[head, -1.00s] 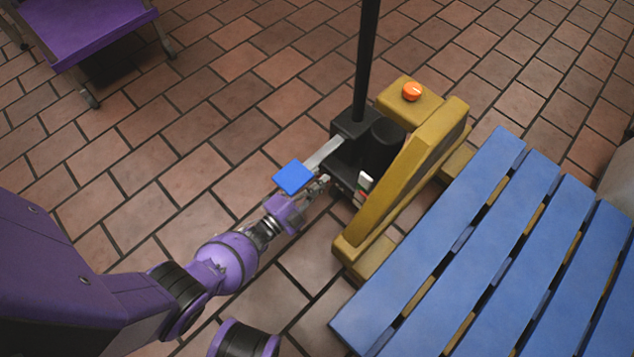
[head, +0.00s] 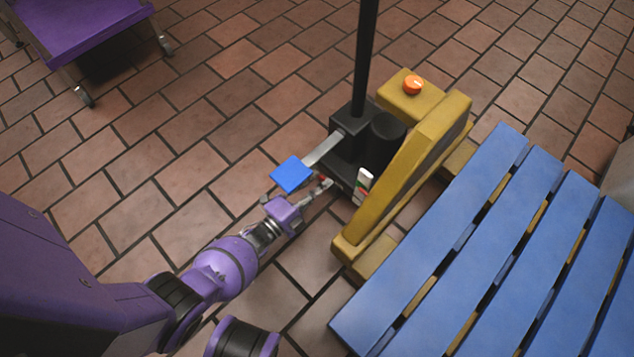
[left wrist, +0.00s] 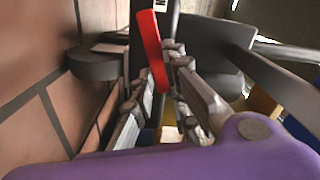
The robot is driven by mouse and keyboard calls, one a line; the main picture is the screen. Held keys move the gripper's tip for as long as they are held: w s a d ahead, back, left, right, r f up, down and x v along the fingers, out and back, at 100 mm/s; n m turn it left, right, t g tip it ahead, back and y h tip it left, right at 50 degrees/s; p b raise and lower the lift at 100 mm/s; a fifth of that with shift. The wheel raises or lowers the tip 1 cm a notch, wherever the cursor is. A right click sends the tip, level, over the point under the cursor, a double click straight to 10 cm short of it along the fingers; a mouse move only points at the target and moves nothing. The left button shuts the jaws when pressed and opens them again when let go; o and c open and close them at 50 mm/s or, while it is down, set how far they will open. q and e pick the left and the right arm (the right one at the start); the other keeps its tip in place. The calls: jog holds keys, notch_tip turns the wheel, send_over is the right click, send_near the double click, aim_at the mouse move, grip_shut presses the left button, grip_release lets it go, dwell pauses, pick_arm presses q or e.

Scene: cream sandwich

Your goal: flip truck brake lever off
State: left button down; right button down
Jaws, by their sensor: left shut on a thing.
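The pallet truck (head: 420,150) stands with its yellow body, black upright handle and black base in the middle of the head view. A red brake lever (left wrist: 152,50) stands between the fingers of my left gripper in the left wrist view; only a small red bit of it shows in the head view (head: 322,181). My left gripper (head: 318,190) is shut on this lever, low beside the truck's black base. A small white plate (head: 363,182) with red and green marks sits on the base, right of the gripper. My right gripper is out of view.
A blue pedal (head: 292,174) on a metal arm sticks out just above my left gripper. A blue slatted pallet (head: 440,255) lies at the right. A purple cart (head: 85,30) stands at the upper left. Open brick floor lies left of the truck.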

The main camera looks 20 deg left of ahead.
pick_arm(q)
jog(key=shift+d+f+m, duration=0.1)
jog(key=shift+f+m, duration=0.4)
jog(key=shift+m, duration=0.45)
jog(key=shift+f+m, duration=0.45)
jog(key=shift+m, duration=0.5)
jog(key=c, duration=1.7)
grip_release()
jog(key=v, duration=1.2)
jog(key=shift+s+f, duration=0.1)
